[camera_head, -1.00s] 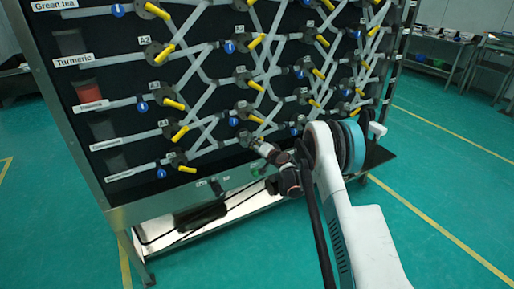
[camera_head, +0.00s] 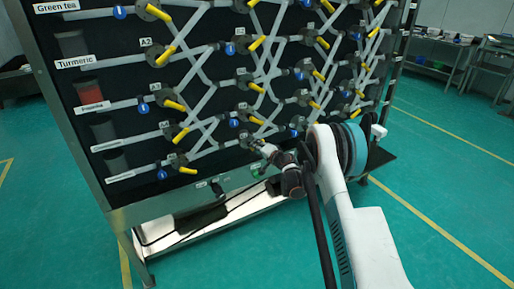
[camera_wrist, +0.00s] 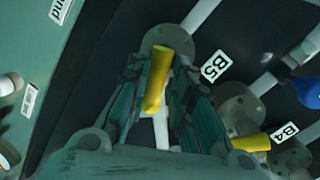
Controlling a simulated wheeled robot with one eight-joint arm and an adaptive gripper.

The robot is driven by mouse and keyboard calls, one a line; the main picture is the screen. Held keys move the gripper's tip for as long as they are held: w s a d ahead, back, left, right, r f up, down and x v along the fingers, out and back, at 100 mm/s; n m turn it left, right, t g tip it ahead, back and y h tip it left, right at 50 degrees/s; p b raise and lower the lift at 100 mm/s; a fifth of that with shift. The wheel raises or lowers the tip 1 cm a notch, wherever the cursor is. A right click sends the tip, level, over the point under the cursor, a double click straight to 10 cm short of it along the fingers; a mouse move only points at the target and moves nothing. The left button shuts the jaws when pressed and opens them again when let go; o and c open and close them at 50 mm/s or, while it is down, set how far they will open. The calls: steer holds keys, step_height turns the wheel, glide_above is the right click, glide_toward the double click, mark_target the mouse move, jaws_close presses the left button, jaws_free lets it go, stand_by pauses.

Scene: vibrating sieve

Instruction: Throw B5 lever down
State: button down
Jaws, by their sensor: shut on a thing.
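The yellow B5 lever (camera_wrist: 157,80) stands on its round grey valve flange in the wrist view, beside the white B5 label (camera_wrist: 214,66). My gripper (camera_wrist: 160,92) has one green-grey finger on each side of the lever and is shut on it. In the head view, my gripper (camera_head: 258,146) is at the lower middle of the black valve panel. The B5 lever is hidden or too small to tell there.
The yellow B4 lever (camera_wrist: 252,142) sits close to my right finger, by its B4 label (camera_wrist: 290,130). A blue valve handle (camera_wrist: 307,90) is at the right. Grey pipes and several yellow levers cover the panel (camera_head: 215,165). Green floor (camera_head: 440,180) is clear at the right.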

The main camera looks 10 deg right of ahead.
steer(key=shift+d+f+m+y, duration=0.1)
steer(key=shift+f+m+y, duration=0.35)
steer(key=shift+m, duration=1.2)
steer(key=shift+d+f+m+y, duration=0.15)
steer(key=shift+m+y, duration=0.45)
steer(key=shift+m, duration=1)
steer(key=shift+a+f+m+y, duration=0.1)
steer(key=shift+f+m+y, duration=0.4)
steer(key=shift+m, duration=1.15)
steer(key=shift+r, duration=0.1)
steer(key=c, duration=1.5)
jaws_free()
steer(key=shift+c, duration=0.2)
steer(key=shift+w, duration=0.1)
